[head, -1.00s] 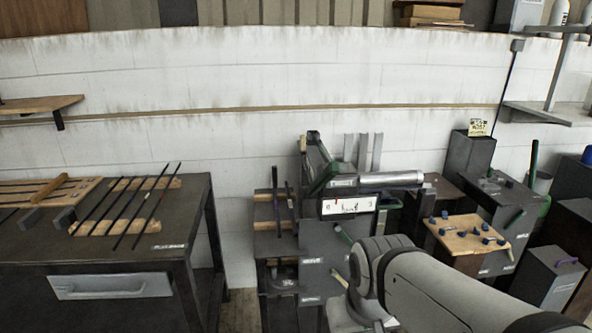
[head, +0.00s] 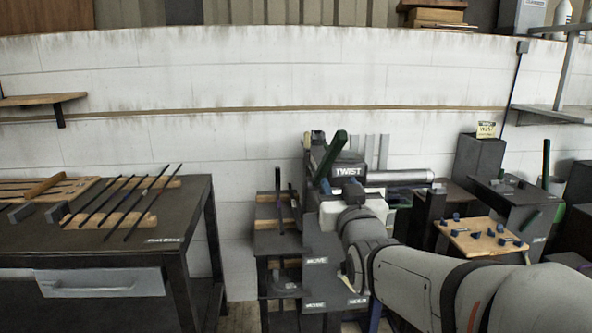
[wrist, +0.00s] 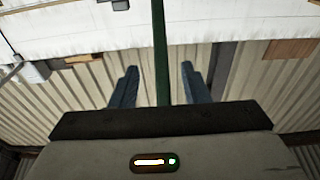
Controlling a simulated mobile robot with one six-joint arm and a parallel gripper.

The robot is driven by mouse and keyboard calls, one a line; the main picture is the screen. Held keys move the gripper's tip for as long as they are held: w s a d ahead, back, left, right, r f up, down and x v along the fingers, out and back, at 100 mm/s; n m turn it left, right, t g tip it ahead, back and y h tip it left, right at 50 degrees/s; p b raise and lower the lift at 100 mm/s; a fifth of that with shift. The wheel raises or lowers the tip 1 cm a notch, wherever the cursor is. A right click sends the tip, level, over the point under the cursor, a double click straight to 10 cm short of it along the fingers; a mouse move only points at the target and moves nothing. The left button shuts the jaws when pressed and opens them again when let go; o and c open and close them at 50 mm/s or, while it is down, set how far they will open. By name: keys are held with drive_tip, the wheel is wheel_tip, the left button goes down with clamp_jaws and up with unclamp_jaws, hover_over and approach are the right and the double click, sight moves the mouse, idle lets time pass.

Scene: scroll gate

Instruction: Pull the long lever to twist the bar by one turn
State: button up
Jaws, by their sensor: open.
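The twisting machine, with a TWIST label (head: 350,172), stands at the middle of the head view. Its long green lever (head: 333,154) slants up and to the right. My gripper (head: 326,186) is at the lever's lower visible part, with a blue finger showing there. In the wrist view the green lever (wrist: 160,50) runs between the two blue fingers of my open gripper (wrist: 157,76), with a gap on each side. A metal cylinder (head: 400,176) extends right from the machine. My wrist hides the machine's front and the bar cannot be made out clearly.
A dark table (head: 180,215) with several thin rods stands at left. A small stand (head: 272,240) is left of the machine. At right are a wooden board (head: 468,238) with blue-headed pieces and dark cabinets. The white wall is close behind.

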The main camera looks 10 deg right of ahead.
sight(336, 154)
wheel_tip(336, 154, up, 3)
drive_tip(key=t+b, duration=0.1)
drive_tip(key=t, duration=0.2)
drive_tip(key=shift+r, duration=0.15)
drive_tip(key=p+x, duration=0.1)
drive_tip(key=x, duration=0.6)
drive_tip(key=shift+w+r, duration=0.1)
drive_tip(key=shift+w, duration=0.05)
clamp_jaws()
